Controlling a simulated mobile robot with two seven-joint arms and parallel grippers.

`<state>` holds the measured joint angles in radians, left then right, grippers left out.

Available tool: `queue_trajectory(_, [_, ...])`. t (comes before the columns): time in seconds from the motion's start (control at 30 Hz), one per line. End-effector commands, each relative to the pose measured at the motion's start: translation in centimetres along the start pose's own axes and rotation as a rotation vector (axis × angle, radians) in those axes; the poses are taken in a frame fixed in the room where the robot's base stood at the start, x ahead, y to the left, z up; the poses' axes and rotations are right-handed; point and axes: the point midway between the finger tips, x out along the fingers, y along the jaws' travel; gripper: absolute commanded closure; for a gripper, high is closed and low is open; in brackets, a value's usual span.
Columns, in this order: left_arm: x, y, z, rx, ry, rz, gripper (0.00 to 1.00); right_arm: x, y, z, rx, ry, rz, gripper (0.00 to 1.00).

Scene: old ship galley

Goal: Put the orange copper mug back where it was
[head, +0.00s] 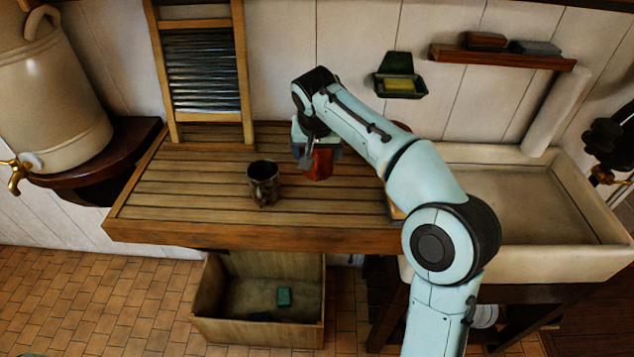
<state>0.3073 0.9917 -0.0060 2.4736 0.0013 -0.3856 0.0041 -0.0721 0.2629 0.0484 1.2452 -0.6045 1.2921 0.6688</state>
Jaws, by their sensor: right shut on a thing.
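The orange copper mug (321,164) is at my right gripper (312,158), above the right part of the slatted wooden counter (190,196). My right gripper is shut on it, and the wrist hides part of the mug. I cannot tell whether the mug touches the slats. A dark metal mug (264,186) stands upright on the counter, to the left of the gripper and apart from it. My left gripper is not in view.
A washboard (203,70) leans on the wall behind the counter. A white sink (600,258) adjoins at right. A cream urn (60,100) stands on a shelf at left. A wooden crate (250,333) sits below. The counter's left part is clear.

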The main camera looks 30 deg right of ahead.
Motion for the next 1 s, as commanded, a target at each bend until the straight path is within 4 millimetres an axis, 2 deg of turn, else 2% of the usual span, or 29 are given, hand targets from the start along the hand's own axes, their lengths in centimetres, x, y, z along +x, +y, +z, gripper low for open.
queue_trajectory(0.1, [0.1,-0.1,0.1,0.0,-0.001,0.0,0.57,2.9,0.1,1.3,-0.001,-0.004,0.003,0.49])
queue_trajectory(0.2, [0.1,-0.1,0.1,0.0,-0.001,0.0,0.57,4.7,0.1,2.0,-0.001,-0.003,0.002,0.49])
queue_trajectory(0.43, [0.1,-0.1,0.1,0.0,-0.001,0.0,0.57,6.6,0.0,2.7,-0.001,-0.001,0.001,0.49])
queue_trajectory(0.6, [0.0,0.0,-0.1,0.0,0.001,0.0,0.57,8.8,0.1,3.6,-0.001,-0.001,0.003,0.49])
queue_trajectory(0.73, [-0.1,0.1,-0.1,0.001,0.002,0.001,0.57,9.6,0.0,3.9,0.0,0.0,0.0,0.49])
queue_trajectory(1.0, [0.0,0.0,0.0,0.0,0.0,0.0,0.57,9.7,0.0,4.0,0.0,0.0,0.0,0.49])
